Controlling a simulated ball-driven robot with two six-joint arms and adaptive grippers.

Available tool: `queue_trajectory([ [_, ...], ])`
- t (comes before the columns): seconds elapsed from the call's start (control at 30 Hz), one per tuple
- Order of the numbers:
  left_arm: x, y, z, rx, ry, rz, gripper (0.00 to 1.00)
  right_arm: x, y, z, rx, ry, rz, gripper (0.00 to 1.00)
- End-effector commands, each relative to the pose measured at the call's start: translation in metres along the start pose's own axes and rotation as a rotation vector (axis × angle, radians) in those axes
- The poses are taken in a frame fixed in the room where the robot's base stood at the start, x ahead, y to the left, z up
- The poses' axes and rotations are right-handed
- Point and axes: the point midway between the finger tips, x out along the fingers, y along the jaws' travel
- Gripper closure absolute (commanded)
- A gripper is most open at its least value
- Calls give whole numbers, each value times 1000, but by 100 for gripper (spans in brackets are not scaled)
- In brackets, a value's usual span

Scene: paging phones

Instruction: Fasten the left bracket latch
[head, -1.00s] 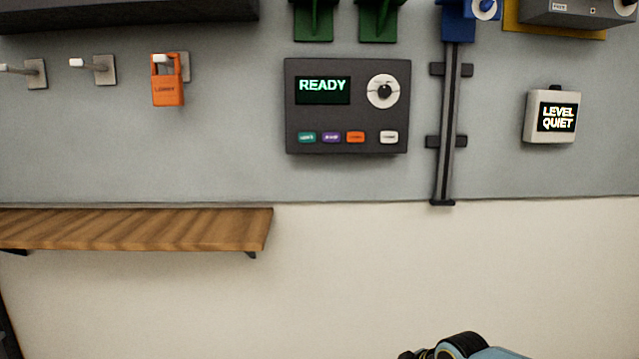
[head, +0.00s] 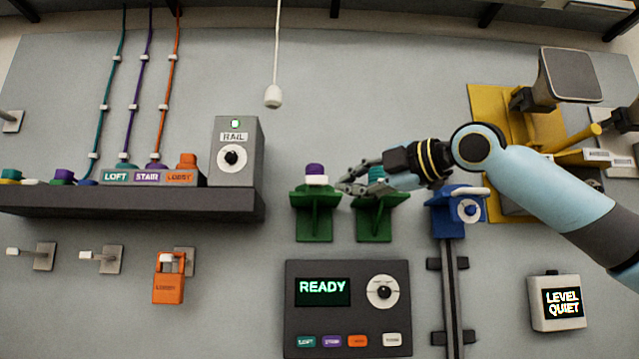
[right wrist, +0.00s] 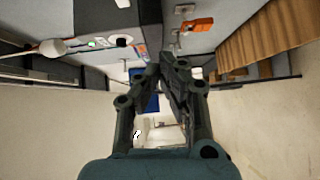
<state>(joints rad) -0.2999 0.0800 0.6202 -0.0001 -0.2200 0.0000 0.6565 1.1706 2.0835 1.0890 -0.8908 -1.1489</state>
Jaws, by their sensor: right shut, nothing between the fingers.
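Two green brackets stick out from the grey wall panel in the head view. The left green bracket (head: 315,218) carries a purple-topped piece (head: 315,171) with a white band. The right green bracket (head: 380,218) carries a teal piece (head: 376,173), partly hidden by my right gripper. I cannot make out a latch on the left bracket. My right gripper (head: 347,187) is shut and empty, its fingertips pointing left close to the left bracket's right side; whether they touch it I cannot tell. Its closed fingers also show in the right wrist view (right wrist: 168,62). My left gripper is not in view.
A dark console (head: 347,325) reads READY below the brackets. A blue slider (head: 455,212) on a rail stands to their right, under my arm. A grey RAIL box (head: 236,150) sits on a dark shelf (head: 130,204) at left. A white pull cord (head: 273,96) hangs above.

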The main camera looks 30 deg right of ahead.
Motion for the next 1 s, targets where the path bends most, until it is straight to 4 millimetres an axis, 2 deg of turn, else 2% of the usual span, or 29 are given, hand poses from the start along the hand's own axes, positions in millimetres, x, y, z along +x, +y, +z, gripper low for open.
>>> queue_trajectory([
  [0.03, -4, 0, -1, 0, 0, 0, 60, -8, 21, 2, -24, -14, 24, 100],
  [0.1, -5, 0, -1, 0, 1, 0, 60, -15, 37, 4, -42, -26, 47, 100],
  [0.2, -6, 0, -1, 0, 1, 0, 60, -20, 49, 4, -51, -31, 66, 100],
  [0.67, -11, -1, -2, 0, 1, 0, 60, -15, 51, 4, -46, -29, 72, 100],
  [0.87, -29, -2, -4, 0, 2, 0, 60, 6, 56, 3, -41, -25, 71, 100],
  [1.0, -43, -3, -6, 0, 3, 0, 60, 28, 58, 4, -40, -25, 72, 100],
])
